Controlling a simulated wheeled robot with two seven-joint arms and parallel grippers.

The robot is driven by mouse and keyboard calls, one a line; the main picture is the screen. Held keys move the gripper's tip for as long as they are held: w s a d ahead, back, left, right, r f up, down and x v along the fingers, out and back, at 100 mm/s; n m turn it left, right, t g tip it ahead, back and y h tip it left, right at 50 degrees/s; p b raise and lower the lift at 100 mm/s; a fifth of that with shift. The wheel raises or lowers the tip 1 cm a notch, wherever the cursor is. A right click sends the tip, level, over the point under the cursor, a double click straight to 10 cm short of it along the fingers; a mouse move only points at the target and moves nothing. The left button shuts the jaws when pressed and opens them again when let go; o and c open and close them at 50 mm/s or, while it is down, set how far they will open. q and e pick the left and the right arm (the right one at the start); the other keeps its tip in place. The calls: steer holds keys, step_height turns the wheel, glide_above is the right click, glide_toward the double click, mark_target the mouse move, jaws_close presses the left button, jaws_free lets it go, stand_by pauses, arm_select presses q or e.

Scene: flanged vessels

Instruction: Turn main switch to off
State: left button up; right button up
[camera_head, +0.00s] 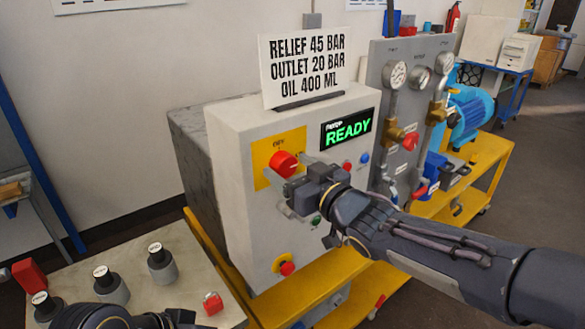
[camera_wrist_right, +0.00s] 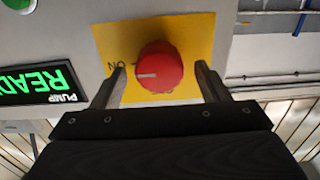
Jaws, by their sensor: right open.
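The main switch is a red round knob (camera_head: 284,163) on a yellow plate (camera_head: 261,178) on the front of the grey cabinet (camera_head: 237,165). In the right wrist view the knob (camera_wrist_right: 160,68) has a white line pointing left, towards the letters ON on the plate. My right gripper (camera_head: 291,194) is open in front of the switch. In the wrist view its fingers stand on either side of the knob, with gaps visible. A dark part at the bottom left of the head view looks like my left gripper (camera_head: 125,319); its fingers are not clear.
A green READY display (camera_head: 348,129) and small buttons sit right of the switch. A red button on yellow (camera_head: 286,268) is below. A sign (camera_head: 304,66) stands on top. A gauge panel (camera_head: 408,120) is to the right. Several capped vessels (camera_head: 162,265) stand on the left table.

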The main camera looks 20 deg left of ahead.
steer(key=c, duration=1)
steer(key=shift+f, duration=0.1)
steer(key=n+b, duration=0.3)
steer(key=shift+f+b, duration=0.2)
steer(key=shift+b, duration=0.15)
steer(key=n+b, duration=0.2)
steer(key=n, duration=0.1)
steer(key=shift+n+b, duration=0.35)
steer(key=shift+n, duration=0.05)
steer(key=n+b, duration=0.2)
steer(key=n, duration=0.3)
steer(key=shift+s+r+b, duration=0.1)
steer(key=shift+b, duration=0.25)
steer(key=n+b, duration=0.1)
steer(key=n, duration=0.5)
steer(key=shift+b, duration=0.3)
